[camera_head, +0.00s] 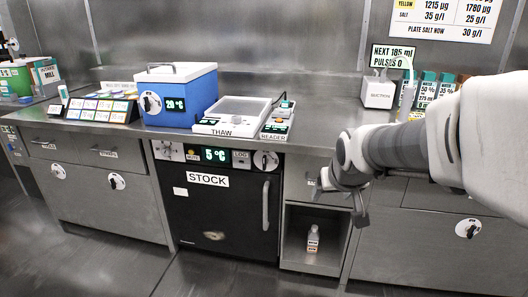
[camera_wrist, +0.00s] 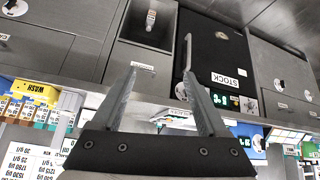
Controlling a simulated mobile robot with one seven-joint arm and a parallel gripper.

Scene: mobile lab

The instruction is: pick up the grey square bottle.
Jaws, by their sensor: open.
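A small grey bottle (camera_head: 313,240) with a white label and an orange-red band stands upright on the floor of an open cubby (camera_head: 289,258) under the counter. It also shows in the wrist view (camera_wrist: 151,20), upside down at the top. I cannot tell from here whether its body is square. My gripper (camera_head: 340,200) hangs in front of the counter, above and to the right of the bottle and apart from it. In the wrist view my gripper (camera_wrist: 160,72) has its fingers spread with nothing between them.
A black STOCK unit (camera_head: 215,215) with a vertical handle stands left of the cubby. Steel cabinets (camera_head: 415,245) are on the right. The counter (camera_head: 310,138) overhangs above, carrying a blue box (camera_head: 180,95), a THAW device (camera_head: 232,113) and a READER (camera_head: 278,122). The floor in front is clear.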

